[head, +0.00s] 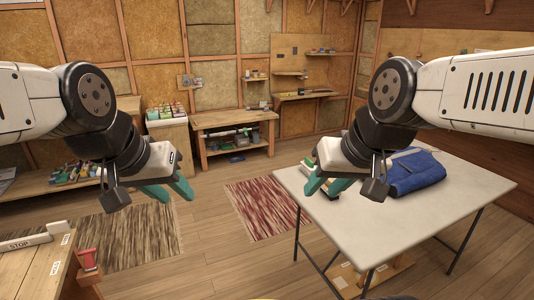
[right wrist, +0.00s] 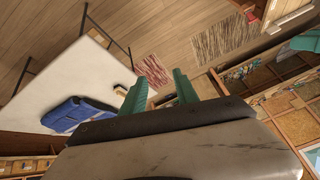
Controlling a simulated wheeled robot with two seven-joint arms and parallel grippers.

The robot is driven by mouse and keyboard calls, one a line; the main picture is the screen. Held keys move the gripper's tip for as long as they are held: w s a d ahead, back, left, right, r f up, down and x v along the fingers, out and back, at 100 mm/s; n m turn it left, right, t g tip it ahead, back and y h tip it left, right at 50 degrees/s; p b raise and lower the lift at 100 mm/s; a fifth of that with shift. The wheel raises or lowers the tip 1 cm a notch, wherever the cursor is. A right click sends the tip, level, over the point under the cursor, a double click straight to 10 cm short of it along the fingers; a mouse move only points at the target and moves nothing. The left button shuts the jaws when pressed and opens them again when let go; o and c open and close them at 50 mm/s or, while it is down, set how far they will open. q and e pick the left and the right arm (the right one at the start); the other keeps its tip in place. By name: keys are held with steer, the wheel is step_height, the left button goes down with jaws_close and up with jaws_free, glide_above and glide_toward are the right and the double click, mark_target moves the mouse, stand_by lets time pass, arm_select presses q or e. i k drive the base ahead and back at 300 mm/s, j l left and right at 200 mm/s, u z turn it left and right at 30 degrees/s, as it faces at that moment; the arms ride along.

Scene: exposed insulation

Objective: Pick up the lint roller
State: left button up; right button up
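I cannot make out a lint roller for certain in either view. My right gripper (head: 325,188) is in front of the table's left end in the head view. In the right wrist view its teal fingers (right wrist: 158,88) are apart with nothing between them. My left gripper (head: 168,192) hangs over the floor at the left, its teal fingers apart and empty.
A wooden bench (head: 30,270) with a STOP sign and a red item (head: 88,261) is at front left. A workbench (head: 230,120) stands at the back. Floor with rugs (head: 268,205) lies between.

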mark_target(308, 167)
steer(key=i+j, duration=0.1)
steer(key=i, duration=0.5)
steer(key=i+j+z, duration=0.1)
steer(key=i, duration=0.55)
steer(key=i+j+z, duration=0.1)
steer(key=i+z, duration=0.25)
steer(key=i+j+z, duration=0.2)
steer(key=i+z, duration=0.2)
steer(key=i, duration=0.1)
